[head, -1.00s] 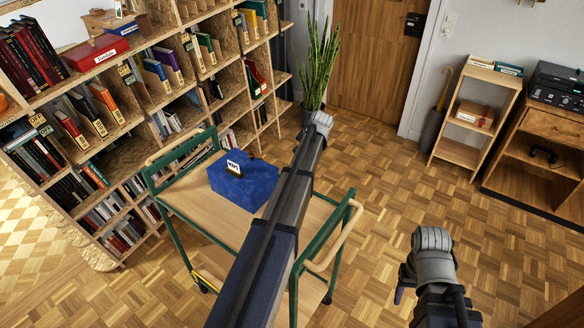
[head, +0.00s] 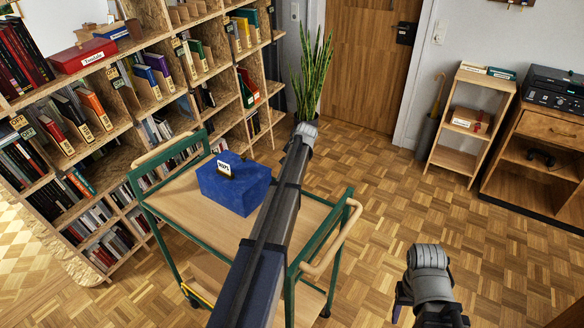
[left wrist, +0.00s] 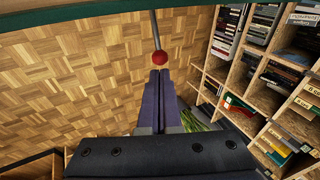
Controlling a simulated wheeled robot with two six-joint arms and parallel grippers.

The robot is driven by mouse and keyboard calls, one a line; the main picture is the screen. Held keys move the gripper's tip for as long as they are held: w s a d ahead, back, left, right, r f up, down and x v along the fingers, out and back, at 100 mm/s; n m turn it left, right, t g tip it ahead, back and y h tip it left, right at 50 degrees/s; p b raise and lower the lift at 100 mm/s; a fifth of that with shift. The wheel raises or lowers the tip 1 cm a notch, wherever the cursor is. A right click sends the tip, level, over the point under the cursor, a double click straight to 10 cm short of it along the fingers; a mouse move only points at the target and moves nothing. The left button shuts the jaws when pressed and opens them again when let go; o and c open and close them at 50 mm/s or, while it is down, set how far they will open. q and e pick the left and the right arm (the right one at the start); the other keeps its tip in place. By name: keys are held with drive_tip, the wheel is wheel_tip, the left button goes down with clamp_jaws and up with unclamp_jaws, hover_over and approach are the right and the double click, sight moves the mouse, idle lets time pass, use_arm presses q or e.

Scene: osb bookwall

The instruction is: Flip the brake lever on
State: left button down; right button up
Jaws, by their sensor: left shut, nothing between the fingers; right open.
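A metal rod with a red ball knob (left wrist: 159,58) shows in the left wrist view; it looks like the brake lever. My left gripper (left wrist: 160,73) is shut and empty, its purple fingertips just short of the knob in the picture; I cannot tell whether they touch. In the head view my left arm reaches over the green-framed trolley (head: 320,244), and its gripper is hidden. The lever cannot be made out there. My right gripper (head: 401,300) is open and empty at the lower right, above the floor, only partly visible.
A blue box (head: 236,190) with a label sits on the trolley's wooden top. A tall bookshelf (head: 125,158) stands behind and left of the trolley. A plant (head: 312,75) stands near the door. A small shelf (head: 453,158) stands at right. The parquet between is clear.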

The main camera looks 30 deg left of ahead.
use_arm(q)
drive_tip(key=b+x, duration=0.3)
drive_tip(key=x, duration=0.1)
drive_tip(key=shift+a+f, duration=0.15)
drive_tip(key=shift+f, duration=0.15)
use_arm(e)
wheel_tip(320, 180, down, 4)
use_arm(q)
drive_tip(key=shift+w, duration=0.15)
